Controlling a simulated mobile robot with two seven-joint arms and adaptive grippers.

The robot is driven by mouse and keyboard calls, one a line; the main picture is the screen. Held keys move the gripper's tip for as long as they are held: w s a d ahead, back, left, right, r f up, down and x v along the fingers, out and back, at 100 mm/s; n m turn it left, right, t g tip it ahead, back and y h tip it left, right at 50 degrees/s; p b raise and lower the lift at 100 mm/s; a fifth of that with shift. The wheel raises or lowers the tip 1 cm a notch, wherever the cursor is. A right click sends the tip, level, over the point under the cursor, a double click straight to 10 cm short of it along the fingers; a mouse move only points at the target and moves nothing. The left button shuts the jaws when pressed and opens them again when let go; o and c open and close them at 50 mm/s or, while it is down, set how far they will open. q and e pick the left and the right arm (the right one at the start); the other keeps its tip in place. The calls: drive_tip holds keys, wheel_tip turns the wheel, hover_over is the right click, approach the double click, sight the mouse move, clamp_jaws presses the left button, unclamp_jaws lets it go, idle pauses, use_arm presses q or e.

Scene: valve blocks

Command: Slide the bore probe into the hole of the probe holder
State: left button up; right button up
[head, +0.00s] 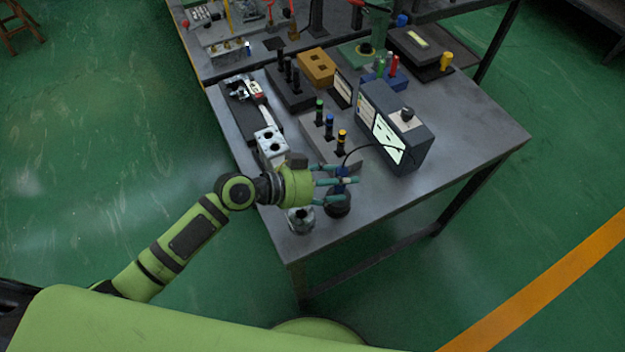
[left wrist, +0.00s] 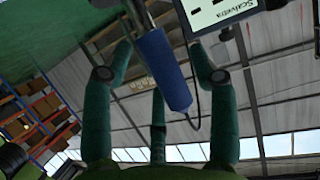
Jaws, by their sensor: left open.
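The bore probe (head: 342,172) has a blue handle and a thin black cable. It stands near the table's front edge, above a dark round base (head: 338,207) that may be the probe holder. My left gripper (head: 346,184) is open, with its teal fingers around the handle. In the left wrist view the blue handle (left wrist: 162,68) lies tilted between the spread fingers, and I see no clear grip on it. The probe's lower end and any hole are hidden by the fingers. My right gripper is not in view.
A grey gauge box (head: 410,135) with a lit screen stands behind and right of the probe. A block with green, blue and yellow-topped plugs (head: 330,140) is behind. A metal valve block (head: 271,146) and a round metal part (head: 300,219) are left. The table's front right is clear.

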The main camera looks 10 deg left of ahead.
use_arm(q)
drive_tip(key=b+v, duration=0.3)
drive_tip(key=v, duration=0.8)
drive_tip(key=shift+s+a, duration=0.15)
